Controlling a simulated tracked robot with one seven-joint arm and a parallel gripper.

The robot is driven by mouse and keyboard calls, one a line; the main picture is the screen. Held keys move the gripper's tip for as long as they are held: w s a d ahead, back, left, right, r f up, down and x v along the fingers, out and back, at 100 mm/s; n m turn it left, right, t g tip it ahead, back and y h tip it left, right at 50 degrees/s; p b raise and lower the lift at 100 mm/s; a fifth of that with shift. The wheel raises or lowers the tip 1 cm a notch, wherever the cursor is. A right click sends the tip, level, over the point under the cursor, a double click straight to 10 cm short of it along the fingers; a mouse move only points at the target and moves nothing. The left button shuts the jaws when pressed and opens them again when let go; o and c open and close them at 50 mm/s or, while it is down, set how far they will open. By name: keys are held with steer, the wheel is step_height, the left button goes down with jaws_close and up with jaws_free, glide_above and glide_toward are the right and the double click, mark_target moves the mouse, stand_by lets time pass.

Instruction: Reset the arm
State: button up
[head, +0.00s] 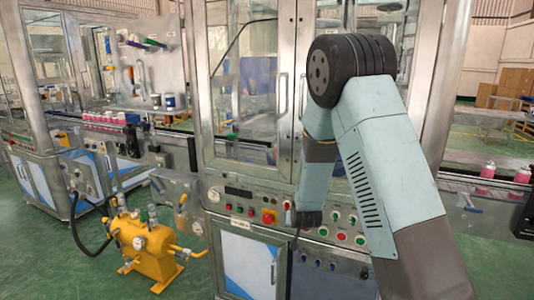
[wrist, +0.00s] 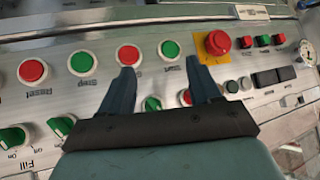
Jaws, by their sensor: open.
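My arm comes down in front of the machine in the head view, and its wrist end (head: 306,217) is close to the control panel (head: 240,208). In the wrist view my gripper (wrist: 160,67) has its two dark fingers spread, with nothing between them. The fingers lie over the panel, one by a red button (wrist: 128,54) and one left of the red emergency stop (wrist: 217,42) on its yellow plate. A green button (wrist: 169,49) shows between and beyond the fingertips. I cannot tell whether the fingers touch the panel.
The panel holds several more buttons and green switches, including a red one labelled Reset (wrist: 32,71). A glazed cabinet (head: 240,90) rises behind the panel. A yellow pump unit (head: 146,245) stands on the floor at left. Pink cans (head: 104,118) stand on the left conveyor.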

steer(key=s+d+r+g, duration=0.1)
steer(key=s+d+r, duration=0.1)
steer(key=s+r, duration=0.35)
steer(key=s+d+r, duration=0.3)
steer(key=r, duration=0.6)
steer(key=s+d+r+g, duration=0.15)
steer(key=s+r, duration=0.25)
steer(key=r, duration=0.4)
steer(key=s+d+r, duration=0.4)
steer(key=s+r, duration=0.2)
steer(key=s, duration=0.6)
steer(key=shift+r+n+y, duration=0.3)
steer(key=shift+r+n, duration=0.1)
steer(key=shift+g+h, duration=0.45)
steer(key=shift+h, duration=0.05)
steer(key=s+d+r, duration=0.1)
steer(key=s, duration=0.3)
steer(key=s+d+r, duration=0.1)
steer(key=s, duration=0.4)
steer(key=s+d+r, duration=0.1)
steer(key=s, duration=0.4)
steer(key=shift+c, duration=0.2)
